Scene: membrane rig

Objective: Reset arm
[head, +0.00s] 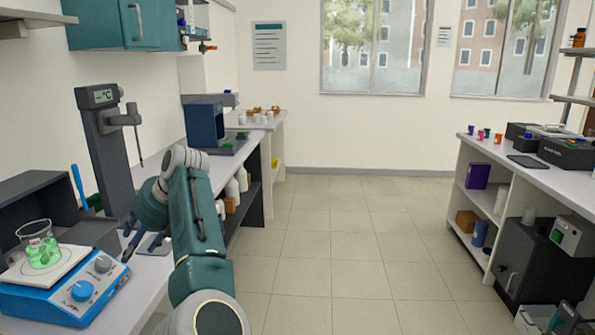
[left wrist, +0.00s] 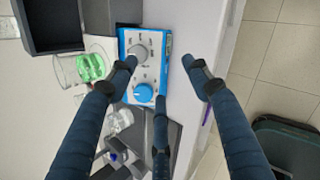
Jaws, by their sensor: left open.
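My left arm (head: 192,225) reaches over the left bench, bent at the elbow. My left gripper (head: 130,240) is partly hidden behind the arm; its dark fingers point down just right of the blue hotplate stirrer (head: 75,290). In the left wrist view the gripper (left wrist: 160,70) is open, its fingers spread with nothing between them, over the blue stirrer (left wrist: 146,45) with its two knobs. A glass beaker of green liquid (head: 40,247) stands on the stirrer's pale plate; it also shows in the left wrist view (left wrist: 92,66). My right gripper is not in view.
A dark stand with a temperature display (head: 105,150) rises behind the stirrer. A dark blue instrument (head: 205,124) stands farther along the left bench (head: 247,142). The tiled floor (head: 340,235) in the middle is clear. A right bench (head: 500,155) holds colored vials and black devices.

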